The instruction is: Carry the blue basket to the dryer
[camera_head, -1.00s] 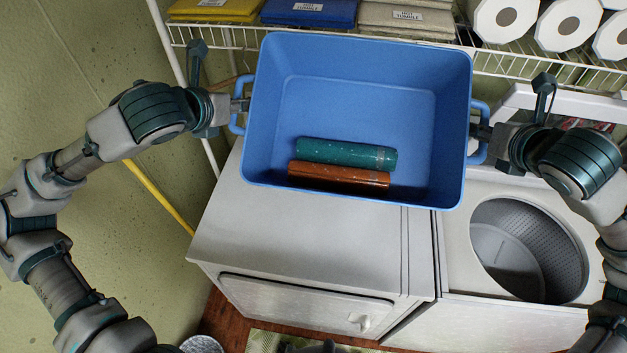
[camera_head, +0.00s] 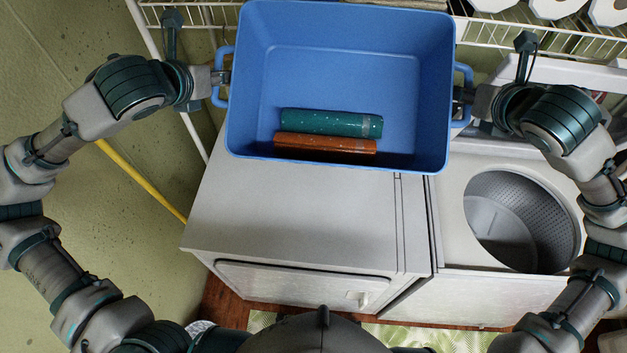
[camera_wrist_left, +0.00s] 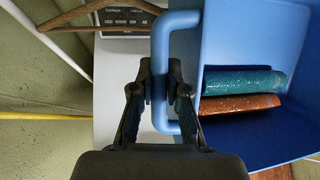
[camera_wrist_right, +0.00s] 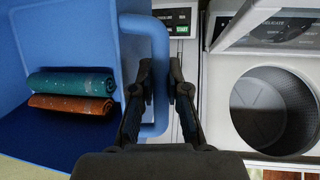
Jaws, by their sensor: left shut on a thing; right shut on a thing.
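The blue basket (camera_head: 345,80) is held up between my two grippers, in front of the wire shelf, above the back of the white dryer (camera_head: 290,220). It is tilted so its inside faces the head camera. A teal rolled item (camera_head: 330,123) and an orange rolled item (camera_head: 325,143) lie in it. My left gripper (camera_head: 220,77) is shut on the basket's left handle, clear in the left wrist view (camera_wrist_left: 160,85). My right gripper (camera_head: 462,95) is shut on the right handle, clear in the right wrist view (camera_wrist_right: 160,85). The dryer's front door looks closed.
An open washer (camera_head: 520,220) with its lid up stands right of the dryer. A wire shelf (camera_head: 500,35) with white rolls (camera_head: 555,5) runs along the back. A yellow pole (camera_head: 140,180) leans by the left wall. The dryer's top looks bare.

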